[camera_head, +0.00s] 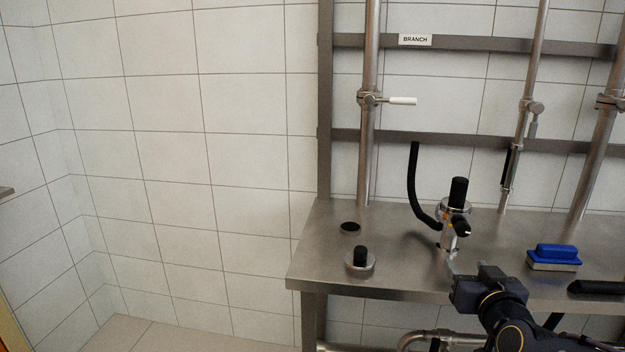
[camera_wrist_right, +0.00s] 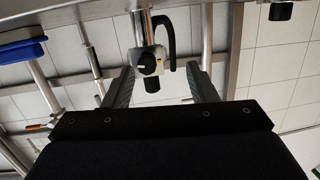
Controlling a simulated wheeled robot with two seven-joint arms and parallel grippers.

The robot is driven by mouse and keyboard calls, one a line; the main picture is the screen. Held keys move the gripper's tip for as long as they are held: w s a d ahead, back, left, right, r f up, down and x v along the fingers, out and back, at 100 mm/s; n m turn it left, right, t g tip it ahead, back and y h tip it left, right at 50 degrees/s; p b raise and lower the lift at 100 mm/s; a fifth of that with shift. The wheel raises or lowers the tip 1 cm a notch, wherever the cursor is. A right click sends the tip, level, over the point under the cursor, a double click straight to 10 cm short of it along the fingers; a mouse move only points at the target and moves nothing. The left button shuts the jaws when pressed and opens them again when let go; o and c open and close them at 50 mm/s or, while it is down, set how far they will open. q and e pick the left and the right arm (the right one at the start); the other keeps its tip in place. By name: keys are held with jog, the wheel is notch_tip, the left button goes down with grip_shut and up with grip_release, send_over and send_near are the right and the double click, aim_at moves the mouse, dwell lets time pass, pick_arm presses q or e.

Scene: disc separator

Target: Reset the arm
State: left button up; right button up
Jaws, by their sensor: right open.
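My right gripper (camera_head: 452,262) reaches in from the lower right in the head view, low over the front of the steel table. In the right wrist view its two fingers (camera_wrist_right: 163,85) are apart with nothing gripped between them. Beyond the fingertips is the separator fitting (camera_wrist_right: 149,60), a metal body with a black knob and a curved black hose. In the head view this fitting (camera_head: 449,232) stands upright on the table just behind the gripper. I cannot tell whether the fingertips touch it. My left gripper is not in view.
A blue-handled brush (camera_head: 555,256) lies to the right. Vertical pipes with a white-handled valve (camera_head: 400,101) stand behind. Left of the table is free floor.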

jog(key=s+a+f+g+y, duration=0.2)
jog(key=s+a+f+g, duration=0.15)
jog(key=s, duration=0.55)
jog(key=s+a+f+g+y, duration=0.25)
jog(key=s+a+f, duration=0.25)
jog(key=s, duration=0.3)
jog(key=s+a+f+g+y, duration=0.2)
jog(key=s+a+f+g, duration=0.2)
jog(key=s, duration=0.5)
notch_tip(320, 180, up, 24)
jog(key=p, duration=2.3)
jog(key=shift+f+g+p, duration=0.25)
jog(key=shift+g+p, duration=0.05)
jog(key=shift+h, duration=0.25)
